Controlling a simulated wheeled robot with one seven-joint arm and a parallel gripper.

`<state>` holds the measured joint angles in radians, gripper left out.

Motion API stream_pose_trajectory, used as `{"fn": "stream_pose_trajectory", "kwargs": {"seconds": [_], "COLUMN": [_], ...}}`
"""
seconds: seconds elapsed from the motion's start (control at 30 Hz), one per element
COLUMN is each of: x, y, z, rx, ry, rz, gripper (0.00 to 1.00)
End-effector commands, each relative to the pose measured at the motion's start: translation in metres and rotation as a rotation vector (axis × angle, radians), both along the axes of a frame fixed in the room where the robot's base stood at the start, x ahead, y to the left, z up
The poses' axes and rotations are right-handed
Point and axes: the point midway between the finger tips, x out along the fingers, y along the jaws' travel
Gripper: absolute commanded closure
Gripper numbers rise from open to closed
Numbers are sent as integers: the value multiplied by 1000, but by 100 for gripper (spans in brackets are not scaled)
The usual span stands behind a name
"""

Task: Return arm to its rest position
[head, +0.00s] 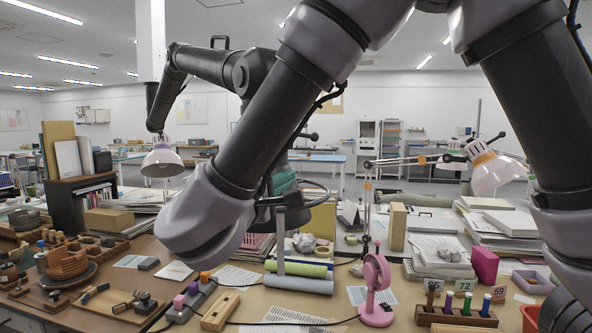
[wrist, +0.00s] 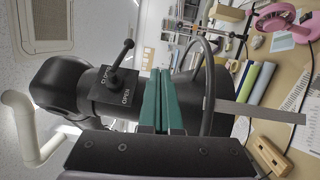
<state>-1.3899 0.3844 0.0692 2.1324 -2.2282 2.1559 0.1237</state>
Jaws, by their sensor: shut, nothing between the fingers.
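My gripper (wrist: 162,100) shows in the wrist view as two green fingers pressed together, with nothing between them. In the head view only a teal part of it (head: 284,183) shows behind my large arm link; its fingertips are hidden there. It is raised above the worktable (head: 250,306), apart from the objects lying on it. In the wrist view a black cylinder with a lever and an "OPEN" label (wrist: 124,92) lies behind the fingers; I cannot tell the gap. My arm is folded across the middle and right of the head view.
Terracotta sherds (head: 68,262) stand at the left. Rolled mats (head: 298,284), a pink fan (head: 376,290), a marker rack (head: 456,317) and a white lamp (head: 497,172) crowd the table.

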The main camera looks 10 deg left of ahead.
Motion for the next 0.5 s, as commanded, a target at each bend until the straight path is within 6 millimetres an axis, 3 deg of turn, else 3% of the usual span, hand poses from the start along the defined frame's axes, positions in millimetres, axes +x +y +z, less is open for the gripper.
{"fn": "stream_pose_trajectory", "kwargs": {"seconds": [0.2,0.5], "x": [-12,-12], "y": [3,2], "z": [-3,-3], "rx": [0,1], "ry": [1,2], "rz": [-1,-3], "gripper": [100,100]}}
